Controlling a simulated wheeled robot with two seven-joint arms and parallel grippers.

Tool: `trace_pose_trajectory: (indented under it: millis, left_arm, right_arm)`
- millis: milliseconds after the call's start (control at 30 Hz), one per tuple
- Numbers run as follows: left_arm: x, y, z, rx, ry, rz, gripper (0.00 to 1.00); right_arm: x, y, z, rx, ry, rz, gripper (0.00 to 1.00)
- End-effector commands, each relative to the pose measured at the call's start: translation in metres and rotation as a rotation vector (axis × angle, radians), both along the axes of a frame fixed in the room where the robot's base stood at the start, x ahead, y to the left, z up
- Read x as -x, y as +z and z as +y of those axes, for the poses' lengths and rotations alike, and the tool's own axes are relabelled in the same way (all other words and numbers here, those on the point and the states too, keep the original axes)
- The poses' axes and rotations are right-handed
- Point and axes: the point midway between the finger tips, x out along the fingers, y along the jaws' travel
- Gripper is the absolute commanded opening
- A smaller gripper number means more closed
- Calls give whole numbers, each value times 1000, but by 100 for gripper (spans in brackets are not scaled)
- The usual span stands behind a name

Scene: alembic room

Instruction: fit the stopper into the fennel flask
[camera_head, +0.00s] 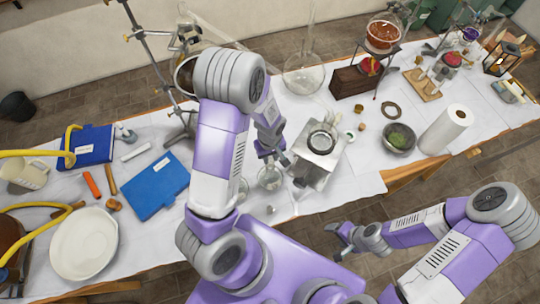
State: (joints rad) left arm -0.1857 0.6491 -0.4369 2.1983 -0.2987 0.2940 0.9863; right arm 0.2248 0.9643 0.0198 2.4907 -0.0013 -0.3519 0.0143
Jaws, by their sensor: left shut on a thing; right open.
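A small round glass flask (270,180) stands on the white-covered table near its front edge. I cannot read a label that names it as the fennel flask. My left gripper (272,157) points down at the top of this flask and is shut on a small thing. Its fingers hide that thing, so I cannot tell whether it is the stopper or the flask's neck. A second glass vessel (243,188) is partly hidden beside my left forearm. A tiny pale object (271,209) lies in front of the flask. My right gripper (343,235) is open and empty, beyond the table's front edge.
A metal box-like device (319,153) stands close right of the flask. Stands and a large glass flask (303,77) are behind. Blue books (155,186) and a white plate (84,244) lie left.

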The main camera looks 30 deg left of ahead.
Motion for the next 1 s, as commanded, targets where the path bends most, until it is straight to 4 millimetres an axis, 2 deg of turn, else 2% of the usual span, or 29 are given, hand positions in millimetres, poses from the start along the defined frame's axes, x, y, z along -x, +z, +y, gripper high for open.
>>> trace_pose_trajectory:
  millis: [1000]
  left_arm:
    - [0, -7, 0, 0, -1, 0, 2]
  right_arm:
    - [0, -7, 0, 0, 0, 0, 70]
